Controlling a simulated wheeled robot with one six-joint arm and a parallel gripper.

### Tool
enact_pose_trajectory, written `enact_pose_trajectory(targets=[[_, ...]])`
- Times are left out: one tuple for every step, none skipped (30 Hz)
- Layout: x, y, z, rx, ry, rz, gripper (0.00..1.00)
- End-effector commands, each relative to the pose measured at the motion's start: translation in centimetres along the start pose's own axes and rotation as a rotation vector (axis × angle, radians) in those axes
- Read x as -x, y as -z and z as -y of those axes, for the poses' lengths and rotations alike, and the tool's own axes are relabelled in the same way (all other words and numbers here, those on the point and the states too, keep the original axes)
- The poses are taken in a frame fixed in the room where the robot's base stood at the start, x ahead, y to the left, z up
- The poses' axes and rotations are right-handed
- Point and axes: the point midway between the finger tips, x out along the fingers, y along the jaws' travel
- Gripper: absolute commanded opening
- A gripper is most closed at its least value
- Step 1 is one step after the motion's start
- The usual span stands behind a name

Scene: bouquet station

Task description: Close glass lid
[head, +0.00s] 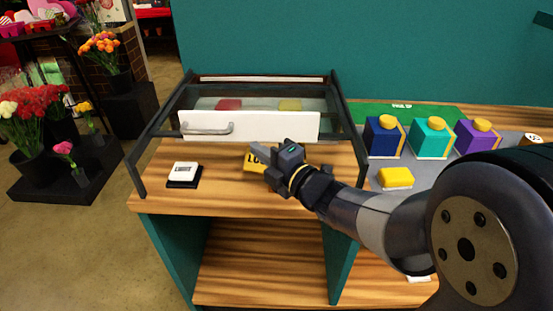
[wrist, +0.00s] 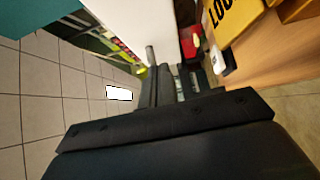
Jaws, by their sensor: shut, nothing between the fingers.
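The glass lid (head: 190,101) is a clear pane in a dark frame on the wooden counter (head: 225,201). A white front panel (head: 290,126) with a grey bar handle (head: 208,130) sits across it. Whether the lid is fully open or partly open, I cannot tell. My gripper (head: 262,151) is shut and empty, pointing left, just below and in front of the white panel's right half. Contact with the panel is unclear. In the wrist view my fingers (wrist: 184,78) show beside the white panel (wrist: 165,25).
A yellow lettered block (head: 252,163) lies beside my gripper. A black-and-white labelled block (head: 183,174) lies at left. Red (head: 229,104) and yellow (head: 290,105) pieces show through the glass. Blue (head: 384,138), teal (head: 432,139) and purple (head: 476,138) boxes stand right. Flowers (head: 45,125) stand far left.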

Motion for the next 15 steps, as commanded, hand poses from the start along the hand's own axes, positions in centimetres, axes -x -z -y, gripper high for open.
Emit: enact_pose_trajectory(targets=[[-1.1, 0.1, -0.1, -0.001, 0.001, -0.005, 0.0], [-1.6, 0.1, -0.1, -0.001, 0.001, -0.004, 0.0], [-2.1, -0.2, -0.1, -0.001, 0.001, -0.001, 0.0], [-2.3, -0.7, -0.2, -0.001, 0.001, 0.002, 0.0], [-2.6, -1.0, -0.2, -0.001, 0.001, 0.003, 0.0], [-2.9, -1.4, -0.1, -0.001, 0.001, 0.003, 0.0], [-3.1, -1.6, -0.1, -0.001, 0.001, 0.002, 0.0], [-3.4, -1.8, -0.1, 0.0, 0.001, 0.002, 0.0], [-3.6, -2.0, -0.1, 0.0, 0.001, 0.002, 0.0], [-3.8, -2.2, -0.1, 0.0, 0.001, 0.002, 0.0], [-3.9, -2.4, -0.1, 0.0, 0.001, 0.002, 0.0], [-4.1, -2.5, -0.1, 0.0, 0.001, 0.002, 0.0], [-4.2, -2.6, -0.1, 0.0, 0.001, 0.002, 0.0], [-4.3, -2.7, -0.1, 0.0, 0.0, 0.002, 0.0], [-4.3, -2.8, -0.1, 0.0, 0.0, 0.002, 0.0]])
